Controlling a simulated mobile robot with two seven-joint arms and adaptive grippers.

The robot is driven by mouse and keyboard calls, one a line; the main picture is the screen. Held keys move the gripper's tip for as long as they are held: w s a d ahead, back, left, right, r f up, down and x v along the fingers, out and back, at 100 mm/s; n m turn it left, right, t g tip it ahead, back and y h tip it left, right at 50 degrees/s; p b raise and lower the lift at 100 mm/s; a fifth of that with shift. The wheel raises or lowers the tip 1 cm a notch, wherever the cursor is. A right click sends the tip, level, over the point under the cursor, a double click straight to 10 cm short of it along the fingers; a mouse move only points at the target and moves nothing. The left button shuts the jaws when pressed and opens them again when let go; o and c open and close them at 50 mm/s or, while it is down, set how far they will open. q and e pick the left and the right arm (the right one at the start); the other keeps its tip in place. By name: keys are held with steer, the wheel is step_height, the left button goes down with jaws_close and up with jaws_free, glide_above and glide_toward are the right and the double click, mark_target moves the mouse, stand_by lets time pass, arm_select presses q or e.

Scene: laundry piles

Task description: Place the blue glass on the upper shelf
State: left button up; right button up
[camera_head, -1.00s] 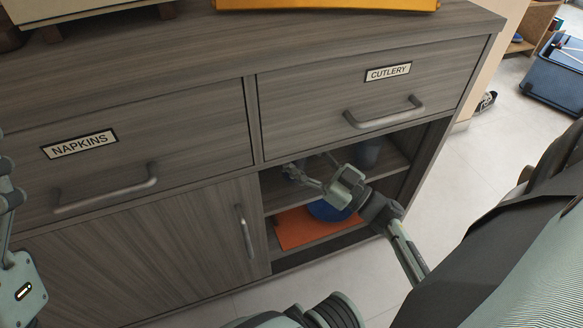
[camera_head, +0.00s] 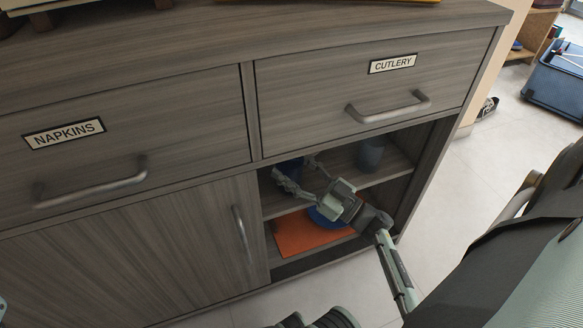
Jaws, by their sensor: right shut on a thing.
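The blue glass (camera_head: 291,168) is dark and partly hidden, at the left of the open compartment on the level of the upper shelf (camera_head: 343,182). My right gripper (camera_head: 300,176) reaches into the compartment from the right, and its fingers are closed around the glass. Whether the glass's base touches the shelf board is hidden by the fingers. My left gripper is not in view; only a sliver of my left arm shows at the left edge.
A grey cup (camera_head: 370,154) stands on the upper shelf at the right. Below lie an orange flat item (camera_head: 298,235) and a blue round dish (camera_head: 326,216). The cutlery drawer (camera_head: 340,95), napkins drawer (camera_head: 120,140) and cabinet door (camera_head: 150,250) are shut.

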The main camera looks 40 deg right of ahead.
steer(key=shift+f, duration=0.1)
steer(key=o, duration=1)
steer(key=shift+f, duration=0.1)
steer(key=o, duration=0.4)
steer(key=shift+r, duration=0.25)
steer(key=p+v, duration=0.1)
steer(key=v, duration=1.1)
steer(key=shift+a, duration=0.1)
